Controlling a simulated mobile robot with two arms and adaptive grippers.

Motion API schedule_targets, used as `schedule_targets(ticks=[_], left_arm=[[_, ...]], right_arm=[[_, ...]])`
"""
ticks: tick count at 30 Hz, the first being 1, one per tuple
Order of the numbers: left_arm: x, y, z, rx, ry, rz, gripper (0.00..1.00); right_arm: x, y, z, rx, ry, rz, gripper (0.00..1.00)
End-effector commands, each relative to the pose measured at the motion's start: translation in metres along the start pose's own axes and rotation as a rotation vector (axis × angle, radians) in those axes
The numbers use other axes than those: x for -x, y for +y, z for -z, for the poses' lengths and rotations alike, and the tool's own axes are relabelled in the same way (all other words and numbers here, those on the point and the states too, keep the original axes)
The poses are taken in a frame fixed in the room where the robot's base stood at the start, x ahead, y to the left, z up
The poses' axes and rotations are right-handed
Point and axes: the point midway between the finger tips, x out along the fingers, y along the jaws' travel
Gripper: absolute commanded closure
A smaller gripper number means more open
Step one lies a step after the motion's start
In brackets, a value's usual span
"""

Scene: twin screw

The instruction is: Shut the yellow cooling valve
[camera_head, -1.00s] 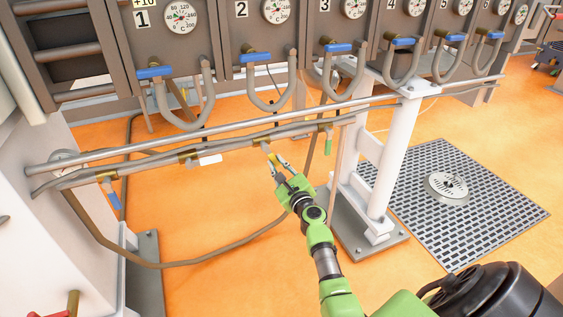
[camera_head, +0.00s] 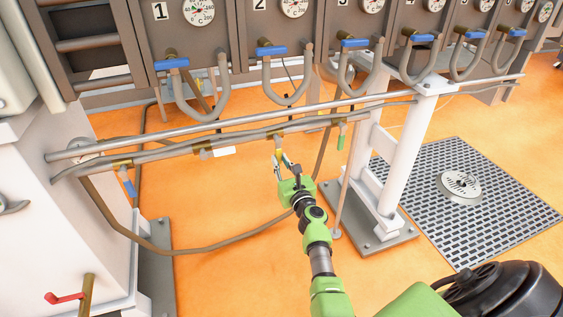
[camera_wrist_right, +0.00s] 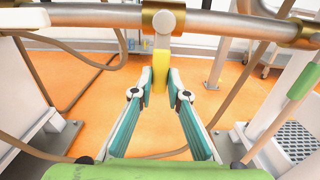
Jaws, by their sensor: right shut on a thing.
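The yellow valve handle (camera_wrist_right: 160,68) hangs straight down from its brass valve body (camera_wrist_right: 163,17) on the horizontal pipe, in the right wrist view. In the head view the yellow handle (camera_head: 277,156) shows small and partly hidden by the fingers. My right gripper (camera_head: 282,160) is below the pipe, its fingers pointing up at it. In the right wrist view my right gripper (camera_wrist_right: 160,83) has its two teal-lined fingertips on either side of the handle's lower part, shut on it. My left gripper is in neither view.
A green handle (camera_head: 341,142) hangs to the right on the pipe and a blue one (camera_head: 129,187) to the left. Panels with gauges and blue-handled valves (camera_head: 272,51) stand behind. A white post (camera_head: 405,150) stands to the right. The orange floor below is open.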

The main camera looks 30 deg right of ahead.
Motion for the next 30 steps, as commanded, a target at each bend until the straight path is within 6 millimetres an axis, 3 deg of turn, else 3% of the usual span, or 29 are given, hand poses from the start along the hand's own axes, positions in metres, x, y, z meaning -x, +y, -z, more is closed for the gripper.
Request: schedule_targets(ticks=[8,9,11,23,30], left_arm=[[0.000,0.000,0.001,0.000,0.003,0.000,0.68],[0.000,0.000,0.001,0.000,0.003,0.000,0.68],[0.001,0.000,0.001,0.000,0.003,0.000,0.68],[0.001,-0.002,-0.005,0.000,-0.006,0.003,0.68],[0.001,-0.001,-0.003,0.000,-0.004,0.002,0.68]], right_arm=[[0.001,0.002,0.002,-0.013,0.002,-0.003,1.00],[0.001,0.002,0.002,-0.013,0.002,-0.003,0.82],[0.001,0.002,0.002,-0.012,0.002,-0.003,0.68],[0.003,0.001,0.001,-0.006,0.000,-0.001,0.68],[0.036,0.001,0.003,-0.004,0.003,-0.001,0.68]])
